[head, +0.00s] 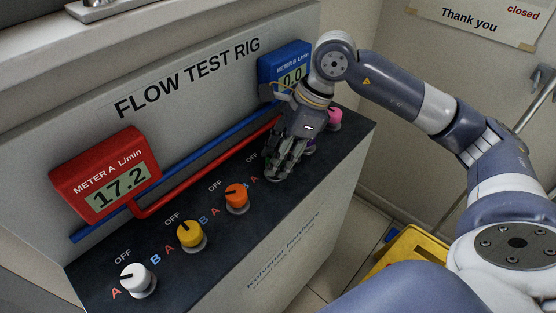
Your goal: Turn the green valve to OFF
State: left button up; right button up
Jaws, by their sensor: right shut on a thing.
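My right gripper (285,160) reaches down from the upper right onto the row of valves on the dark panel. Its fingers are shut around the valve between the orange valve and the purple one. The fingers cover that valve, so its green cap and its pointer are hidden; no green valve shows elsewhere in the row. An OFF label stands behind it. The red meter A (104,174) reads 17.2. The blue meter B (285,65) appears to read 0.0, partly covered by my arm. My left gripper is not in view.
The white valve (137,279), yellow valve (191,234) and orange valve (237,197) stand left of my gripper. The purple valve (310,147) and pink valve (334,118) stand close on its right. A yellow object (405,250) is on the floor at right.

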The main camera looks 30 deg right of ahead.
jog(key=shift+m, duration=0.5)
jog(key=o, duration=1.1)
jog(key=shift+c, duration=0.2)
jog(key=v, duration=1.2)
jog(key=shift+s, duration=0.2)
